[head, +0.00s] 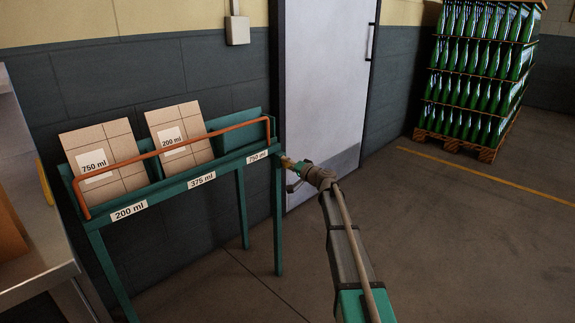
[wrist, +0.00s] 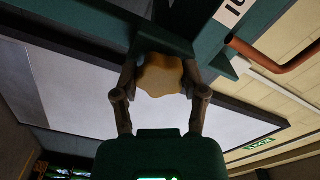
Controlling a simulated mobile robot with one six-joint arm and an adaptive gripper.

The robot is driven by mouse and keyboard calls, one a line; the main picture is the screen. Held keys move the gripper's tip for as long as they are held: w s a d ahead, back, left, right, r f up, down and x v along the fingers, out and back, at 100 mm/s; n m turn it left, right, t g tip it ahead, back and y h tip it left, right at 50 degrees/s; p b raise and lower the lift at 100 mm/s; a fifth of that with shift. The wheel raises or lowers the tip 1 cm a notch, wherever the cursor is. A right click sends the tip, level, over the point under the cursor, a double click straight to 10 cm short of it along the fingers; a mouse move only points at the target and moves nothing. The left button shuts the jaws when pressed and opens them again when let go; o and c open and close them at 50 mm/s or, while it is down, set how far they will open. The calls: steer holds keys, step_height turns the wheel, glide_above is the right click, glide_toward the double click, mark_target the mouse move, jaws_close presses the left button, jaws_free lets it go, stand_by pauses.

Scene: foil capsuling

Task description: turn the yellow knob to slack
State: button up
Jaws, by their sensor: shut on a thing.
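The yellow knob (wrist: 160,75) is in the wrist view, lobed at its edge, beside the green frame of the rack (head: 200,172). My gripper (wrist: 159,82) is shut on the knob, one finger on each side. In the head view my gripper (head: 291,163) is at the right end of the rack, by the 750 ml label. The knob is small there and mostly covered by my gripper. I see no mark that tells the knob's setting.
The rack holds two cartons, labelled 750 ml (head: 110,180) and 200 ml (head: 192,150), behind a copper-coloured rail (head: 160,150). A pale door (head: 320,80) stands behind my gripper. A pallet of green bottles (head: 478,75) is at the back right. The floor at right is clear.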

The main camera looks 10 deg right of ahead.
steer(key=n, duration=0.4)
steer(key=shift+a+n, duration=0.15)
steer(key=shift+n, duration=2.15)
steer(key=o, duration=1.2)
steer(key=shift+c, duration=0.2)
steer(key=shift+s+d, duration=0.1)
steer(key=shift+d, duration=0.1)
steer(key=v, duration=1.1)
steer(key=shift+s+d, duration=0.2)
steer(key=shift+s, duration=0.15)
steer(key=shift+a, duration=0.1)
